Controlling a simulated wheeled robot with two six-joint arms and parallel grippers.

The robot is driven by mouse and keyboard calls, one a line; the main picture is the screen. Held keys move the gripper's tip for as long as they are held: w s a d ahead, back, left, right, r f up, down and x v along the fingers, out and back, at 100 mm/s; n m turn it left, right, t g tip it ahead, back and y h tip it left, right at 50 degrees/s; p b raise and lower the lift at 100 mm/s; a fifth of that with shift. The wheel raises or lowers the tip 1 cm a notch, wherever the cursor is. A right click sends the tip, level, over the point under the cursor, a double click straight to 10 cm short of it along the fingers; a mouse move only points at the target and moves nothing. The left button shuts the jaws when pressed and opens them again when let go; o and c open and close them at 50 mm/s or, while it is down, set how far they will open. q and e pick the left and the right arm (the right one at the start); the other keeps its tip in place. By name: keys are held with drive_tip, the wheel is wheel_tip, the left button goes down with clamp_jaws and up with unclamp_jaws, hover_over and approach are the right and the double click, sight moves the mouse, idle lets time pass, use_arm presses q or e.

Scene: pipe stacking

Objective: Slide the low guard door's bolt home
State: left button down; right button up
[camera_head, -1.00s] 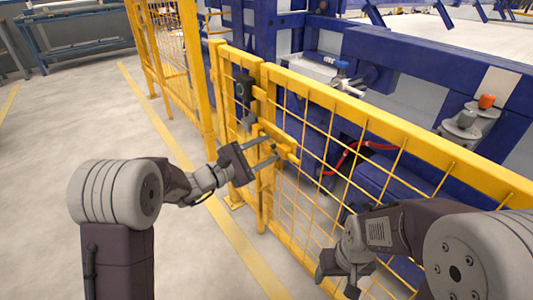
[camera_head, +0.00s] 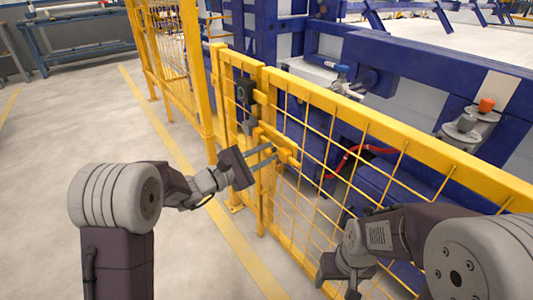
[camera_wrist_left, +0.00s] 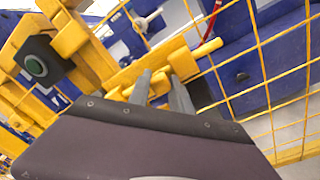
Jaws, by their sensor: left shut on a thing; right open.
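The low guard door (camera_head: 340,110) is a yellow mesh panel that runs from the middle to the right of the head view. Its yellow bolt (camera_head: 285,152) lies across the gap by the narrow post panel. In the left wrist view the bolt's rounded rod end (camera_wrist_left: 208,48) shows beyond the fingers. My left gripper (camera_head: 270,153) is shut on the bolt's handle; its two grey fingers (camera_wrist_left: 163,88) flank a yellow part, mostly hidden by the gripper body. My right gripper (camera_head: 338,284) is open and empty, low in front of the door mesh.
A blue machine frame (camera_head: 400,60) with a red hose stands behind the door. The grey floor (camera_head: 70,130) at left is clear.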

use_arm(q)
drive_tip(key=shift+d+r, duration=0.1)
drive_tip(key=shift+r, duration=0.15)
idle(0.6)
